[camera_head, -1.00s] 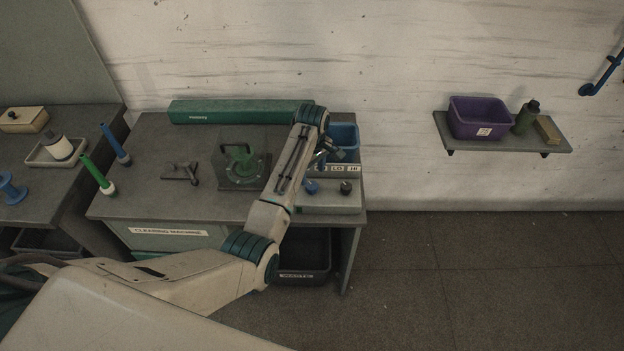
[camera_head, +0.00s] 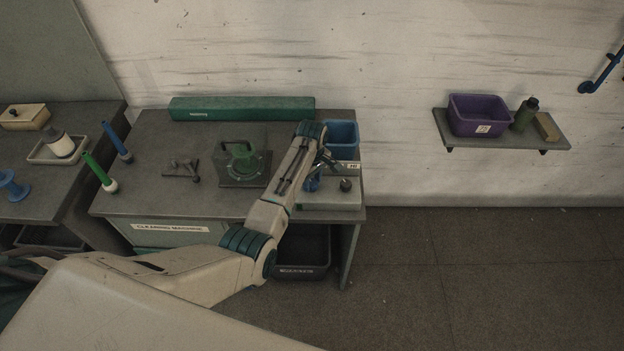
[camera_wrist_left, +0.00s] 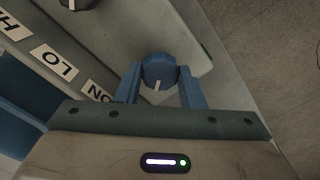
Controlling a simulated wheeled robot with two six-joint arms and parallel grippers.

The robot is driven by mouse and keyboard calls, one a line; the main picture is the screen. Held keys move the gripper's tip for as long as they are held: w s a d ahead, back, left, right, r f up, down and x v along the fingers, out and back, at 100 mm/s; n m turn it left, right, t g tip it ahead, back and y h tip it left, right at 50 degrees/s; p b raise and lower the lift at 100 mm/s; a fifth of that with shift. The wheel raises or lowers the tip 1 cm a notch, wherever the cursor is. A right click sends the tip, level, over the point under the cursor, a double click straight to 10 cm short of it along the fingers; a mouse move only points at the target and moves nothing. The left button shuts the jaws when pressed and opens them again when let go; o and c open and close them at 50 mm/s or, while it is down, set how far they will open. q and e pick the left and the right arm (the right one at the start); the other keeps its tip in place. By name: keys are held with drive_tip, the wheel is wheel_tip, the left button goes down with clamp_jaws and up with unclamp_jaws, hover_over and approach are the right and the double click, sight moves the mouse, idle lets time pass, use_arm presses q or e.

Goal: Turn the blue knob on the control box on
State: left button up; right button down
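The control box (camera_head: 330,201) is a grey box at the right end of the bench, and its blue knob (camera_head: 312,185) is partly covered by my left gripper (camera_head: 322,166). In the left wrist view the blue knob (camera_wrist_left: 158,70) lies between the two blue fingers of my left gripper (camera_wrist_left: 160,76). The fingers stand on either side of it, very close, with narrow gaps. The knob's white mark points towards the palm. The ON label (camera_wrist_left: 98,92), LO label (camera_wrist_left: 55,62) and HI label (camera_wrist_left: 12,28) run along the box. My right gripper is not in view.
A dark knob (camera_head: 346,185) sits right of the blue one. A blue bin (camera_head: 342,138) stands behind the box. A green-handled fixture (camera_head: 241,165) is to the left, and a long green bar (camera_head: 240,109) lies at the back. The floor to the right is clear.

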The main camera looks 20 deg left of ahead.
use_arm(q)
drive_tip(key=shift+m, duration=1.3)
drive_tip(key=m, duration=0.3)
drive_tip(key=shift+m, duration=0.3)
drive_tip(key=m, duration=0.3)
drive_tip(key=shift+m, duration=2.4)
drive_tip(key=o, duration=1)
